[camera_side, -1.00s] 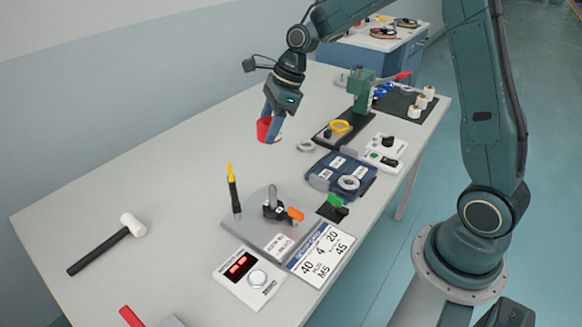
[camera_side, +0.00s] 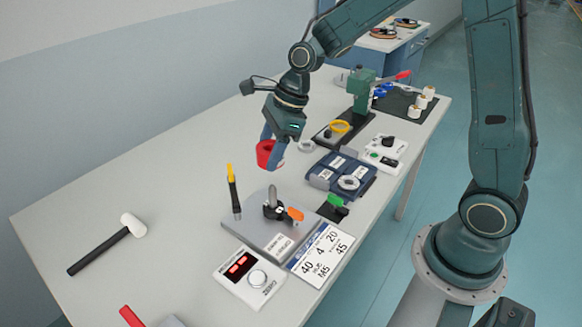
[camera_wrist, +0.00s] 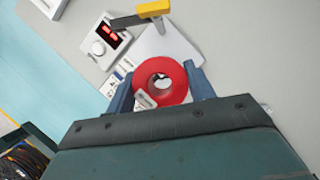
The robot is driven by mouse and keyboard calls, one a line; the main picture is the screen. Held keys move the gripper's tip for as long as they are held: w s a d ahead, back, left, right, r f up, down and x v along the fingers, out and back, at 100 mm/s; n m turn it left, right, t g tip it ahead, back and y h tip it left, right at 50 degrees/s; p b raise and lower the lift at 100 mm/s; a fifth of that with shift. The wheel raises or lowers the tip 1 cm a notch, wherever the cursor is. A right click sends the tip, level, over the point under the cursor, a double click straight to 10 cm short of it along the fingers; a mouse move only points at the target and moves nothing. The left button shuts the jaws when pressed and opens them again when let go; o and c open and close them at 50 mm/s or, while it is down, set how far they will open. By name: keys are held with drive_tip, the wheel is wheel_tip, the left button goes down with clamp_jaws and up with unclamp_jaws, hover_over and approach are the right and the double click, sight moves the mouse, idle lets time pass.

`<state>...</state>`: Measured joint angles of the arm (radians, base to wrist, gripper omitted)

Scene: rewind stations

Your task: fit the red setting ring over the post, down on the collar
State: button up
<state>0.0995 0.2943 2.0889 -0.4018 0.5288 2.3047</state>
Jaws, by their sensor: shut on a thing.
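My gripper (camera_side: 272,150) is shut on the red setting ring (camera_side: 264,155) and holds it in the air, behind and above the grey base plate (camera_side: 254,233). In the wrist view the ring (camera_wrist: 151,71) sits between the two blue fingers, and part of the fixture shows through its hole. The post (camera_side: 272,195) stands upright on the plate, apart from the ring. The collar at the post's foot (camera_side: 272,211) is dark and small, partly hidden by its surroundings. An orange lever (camera_side: 294,214) sits beside it.
A black tool with a yellow top (camera_side: 232,185) stands upright at the plate's left. A display box (camera_side: 248,277) and a printed card (camera_side: 321,255) lie in front. A navy tray (camera_side: 342,174) is to the right. A mallet (camera_side: 110,243) lies left; the table between is clear.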

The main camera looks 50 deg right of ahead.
drive_tip(key=shift+f, duration=0.15)
hover_over(273, 196)
drive_tip(key=shift+w+d+f, duration=0.1)
drive_tip(key=shift+w+f, duration=0.05)
drive_tip(key=shift+f, duration=0.75)
drive_tip(key=shift+w+d+f, duration=0.1)
drive_tip(key=shift+f, duration=0.8)
drive_tip(key=shift+w+d+f, duration=0.1)
drive_tip(key=shift+w+f, duration=0.05)
drive_tip(key=shift+f, duration=0.75)
drive_tip(key=shift+f, duration=4.05)
idle(0.3)
drive_tip(key=o, duration=1.1)
